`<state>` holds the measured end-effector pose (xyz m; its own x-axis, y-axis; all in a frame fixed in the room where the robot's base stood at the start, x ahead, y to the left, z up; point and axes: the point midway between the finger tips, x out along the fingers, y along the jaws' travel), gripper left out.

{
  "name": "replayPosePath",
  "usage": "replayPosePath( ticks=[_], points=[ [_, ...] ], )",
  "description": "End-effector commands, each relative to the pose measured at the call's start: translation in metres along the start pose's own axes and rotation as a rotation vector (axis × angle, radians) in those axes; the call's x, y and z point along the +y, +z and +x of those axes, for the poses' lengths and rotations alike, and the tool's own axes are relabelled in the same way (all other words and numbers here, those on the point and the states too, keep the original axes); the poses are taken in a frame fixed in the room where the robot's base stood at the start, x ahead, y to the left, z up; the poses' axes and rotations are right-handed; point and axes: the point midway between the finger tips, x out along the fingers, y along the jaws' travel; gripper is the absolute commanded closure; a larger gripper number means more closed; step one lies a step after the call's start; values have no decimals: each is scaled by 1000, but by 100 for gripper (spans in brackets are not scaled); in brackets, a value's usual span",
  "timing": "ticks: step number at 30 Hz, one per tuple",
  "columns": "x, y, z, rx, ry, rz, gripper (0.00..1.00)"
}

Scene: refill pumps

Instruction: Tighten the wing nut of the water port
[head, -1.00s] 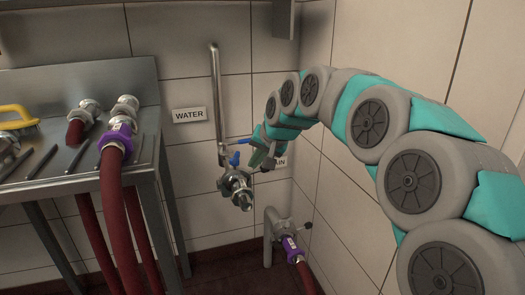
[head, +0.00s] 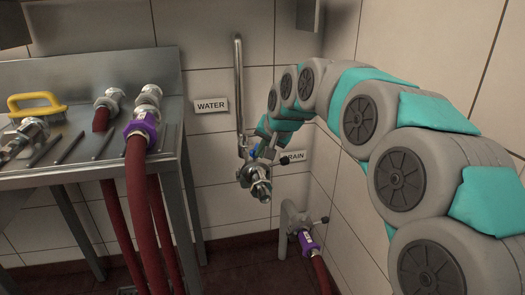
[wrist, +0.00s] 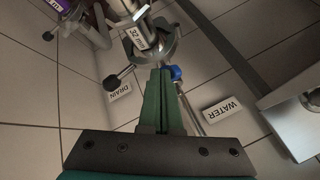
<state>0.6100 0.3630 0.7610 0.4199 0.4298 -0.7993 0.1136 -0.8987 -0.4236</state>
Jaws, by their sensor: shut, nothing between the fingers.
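The water port (head: 258,185) is a metal clamped fitting at the foot of an upright steel pipe (head: 239,85), beside the WATER sign (head: 210,105). A rod with a black knob (head: 283,162) sticks out to its right; I cannot tell for certain that it is the wing nut. In the wrist view, the port's clamp (wrist: 160,48) carries a 32 mm label, and a black knob (wrist: 110,83) shows at its left. My gripper (wrist: 164,72) is shut and empty, its green fingertips just below the clamp and near a blue part (wrist: 175,72).
The drain port (head: 295,220), with a purple-collared hose (head: 306,240), stands low at the right. A steel table (head: 75,175) at the left holds hose ends and a yellow-handled brush (head: 35,105). The tiled side wall (head: 345,190) is close to my arm.

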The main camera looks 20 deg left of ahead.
Motion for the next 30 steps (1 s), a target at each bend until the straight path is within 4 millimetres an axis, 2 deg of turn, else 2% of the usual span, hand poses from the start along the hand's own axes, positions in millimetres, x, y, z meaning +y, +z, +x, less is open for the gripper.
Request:
replayPosePath(
  ticks=[20,30],
  points=[
    [-3,3,0,49,49,91,100],
    [-9,7,1,133,129,238,100]
  ],
)
